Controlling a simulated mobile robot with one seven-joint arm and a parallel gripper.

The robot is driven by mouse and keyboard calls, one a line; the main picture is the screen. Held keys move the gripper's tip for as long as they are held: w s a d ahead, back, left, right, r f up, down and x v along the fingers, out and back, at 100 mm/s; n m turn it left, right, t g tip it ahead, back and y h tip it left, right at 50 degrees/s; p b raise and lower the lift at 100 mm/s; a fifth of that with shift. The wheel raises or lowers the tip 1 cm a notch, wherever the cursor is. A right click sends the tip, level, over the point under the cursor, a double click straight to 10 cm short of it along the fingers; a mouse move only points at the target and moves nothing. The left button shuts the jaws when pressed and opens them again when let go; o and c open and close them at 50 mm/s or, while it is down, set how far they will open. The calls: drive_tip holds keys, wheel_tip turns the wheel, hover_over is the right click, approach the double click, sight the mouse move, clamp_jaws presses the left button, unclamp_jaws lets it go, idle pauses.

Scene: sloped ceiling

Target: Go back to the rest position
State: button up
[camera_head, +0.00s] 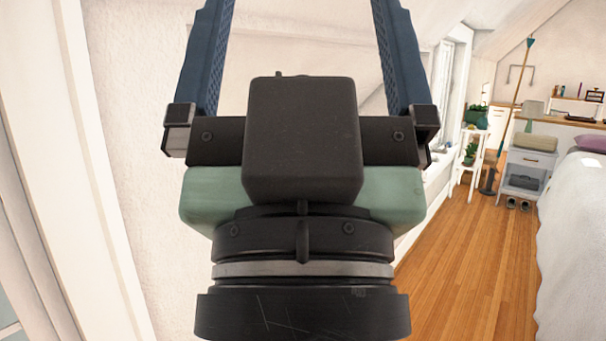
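My gripper (303,22) is large and close in the camera_head view, seen from its wrist end. Its two dark blue fingers stand wide apart and run up past the top edge, so the fingertips are cut off. Only pale wall shows between the fingers, and nothing is seen held. The black and green body of the gripper hides the middle of the view.
A white sloped wall (150,110) fills the left and centre behind my gripper. To the right, wooden floor (470,265) is clear beside a bed with a white cover (578,260). Farther back stand a grey nightstand (526,178) and a white plant stand (468,170).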

wheel_tip(320, 180, up, 19)
drive_tip(key=p, duration=1.6)
drive_tip(key=shift+p, duration=0.3)
